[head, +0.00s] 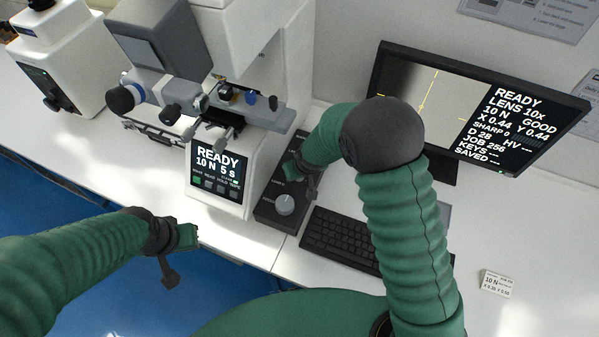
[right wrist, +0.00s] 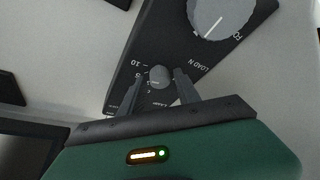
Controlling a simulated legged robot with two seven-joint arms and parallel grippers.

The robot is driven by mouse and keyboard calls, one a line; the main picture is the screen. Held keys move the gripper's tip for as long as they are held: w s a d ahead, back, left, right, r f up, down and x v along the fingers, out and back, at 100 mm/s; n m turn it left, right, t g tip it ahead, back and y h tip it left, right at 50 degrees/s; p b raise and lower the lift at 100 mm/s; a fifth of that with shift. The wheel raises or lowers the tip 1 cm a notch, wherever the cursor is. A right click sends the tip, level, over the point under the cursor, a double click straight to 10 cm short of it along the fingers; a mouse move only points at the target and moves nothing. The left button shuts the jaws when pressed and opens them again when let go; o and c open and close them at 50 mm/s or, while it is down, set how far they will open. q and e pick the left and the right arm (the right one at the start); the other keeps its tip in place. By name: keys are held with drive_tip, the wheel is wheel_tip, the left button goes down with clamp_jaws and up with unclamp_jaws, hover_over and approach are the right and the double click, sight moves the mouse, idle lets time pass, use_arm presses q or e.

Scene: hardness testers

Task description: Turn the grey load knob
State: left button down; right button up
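The small grey load knob (right wrist: 160,76) sits on the dark control box (head: 265,211), beside a "LOAD N" label and scale marks including 10 and 5. My right gripper (right wrist: 158,79) is open, with one finger on each side of this knob. Small gaps show between the knob and the fingers, so it does not look clamped. In the head view my right gripper (head: 297,172) is over the box and hides the small knob. My left gripper (head: 183,256) is open and empty, in front of the bench edge.
A larger pale knob (head: 285,204) is on the same box, close to my right gripper. The hardness tester (head: 232,150) stands left of the box, its screen reading "READY 10 N 5 s". A keyboard (head: 340,238) and monitor (head: 440,85) are to the right.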

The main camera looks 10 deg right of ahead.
drive_tip(key=shift+o, duration=0.6)
drive_tip(key=v, duration=1.6)
drive_tip(key=shift+s+r, duration=0.2)
drive_tip(key=shift+r, duration=0.1)
drive_tip(key=shift+d, duration=0.1)
drive_tip(key=s+d+f+m+g, duration=0.1)
drive_tip(key=s+d+f, duration=0.1)
drive_tip(key=s, duration=0.4)
drive_tip(key=s+d+f, duration=0.2)
drive_tip(key=s+d, duration=0.3)
drive_tip(key=s, duration=0.2)
drive_tip(key=shift+s+d+f+m+g+h, duration=0.15)
drive_tip(key=shift+d+f+m+g+h, duration=0.15)
drive_tip(key=shift+d+m+g, duration=0.1)
